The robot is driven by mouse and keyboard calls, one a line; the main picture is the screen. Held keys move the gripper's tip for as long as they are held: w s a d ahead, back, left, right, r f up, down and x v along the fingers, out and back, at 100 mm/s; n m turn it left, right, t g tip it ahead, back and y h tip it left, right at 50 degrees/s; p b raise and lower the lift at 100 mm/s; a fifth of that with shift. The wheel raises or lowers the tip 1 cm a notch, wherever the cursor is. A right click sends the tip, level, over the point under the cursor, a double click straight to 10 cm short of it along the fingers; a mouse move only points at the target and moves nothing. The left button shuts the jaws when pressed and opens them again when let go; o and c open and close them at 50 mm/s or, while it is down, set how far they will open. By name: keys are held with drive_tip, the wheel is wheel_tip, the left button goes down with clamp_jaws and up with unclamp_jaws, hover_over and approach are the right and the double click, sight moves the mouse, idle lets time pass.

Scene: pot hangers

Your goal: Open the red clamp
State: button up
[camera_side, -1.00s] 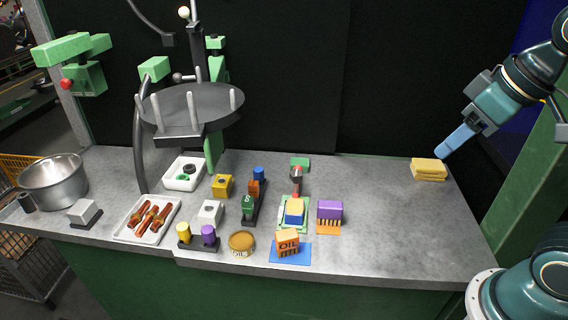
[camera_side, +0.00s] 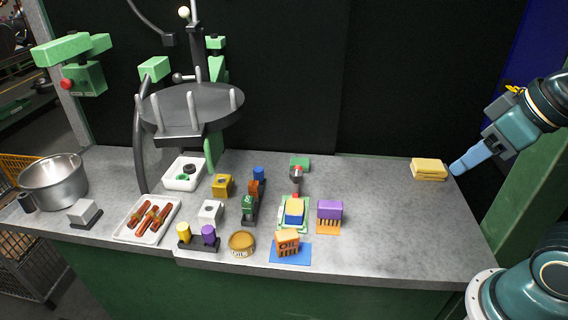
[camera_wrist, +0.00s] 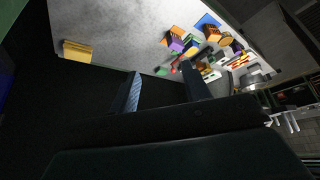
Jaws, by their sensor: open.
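The red clamp (camera_side: 297,178), with a grey top part, stands near the middle of the grey table behind a blue and yellow block on a green and white base. It looks small in the wrist view (camera_wrist: 175,69), partly between and beyond my fingers; its handle position is too small to tell. My gripper (camera_side: 455,170) is at the far right end of the table, beside the yellow sponge-like stack and far right of the clamp. In the wrist view my gripper (camera_wrist: 162,75) has its two fingers wide apart with nothing between them.
A yellow stack (camera_side: 429,169) lies just left of my gripper. A round pegged rack (camera_side: 190,105) rises at left. The table's right half is mostly clear.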

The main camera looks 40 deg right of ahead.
drive_tip(key=shift+w, duration=0.1)
drive_tip(key=c, duration=0.7)
drive_tip(key=shift+w, duration=0.25)
clamp_jaws()
drive_tip(key=w+d+f+m+y, duration=0.1)
drive_tip(key=w+f, duration=0.2)
drive_tip(key=w, duration=0.5)
drive_tip(key=w+d+f+m, duration=0.1)
drive_tip(key=w+f, duration=0.2)
drive_tip(key=w, duration=0.6)
drive_tip(key=w+d+f+m+t+y, duration=0.1)
drive_tip(key=w+d+f+m+t, duration=0.1)
drive_tip(key=w+f, duration=0.8)
drive_tip(key=shift+d+f+m, duration=0.6)
drive_tip(key=shift+d+f, duration=0.3)
drive_tip(key=shift+d, duration=0.3)
drive_tip(key=shift+w, duration=0.1)
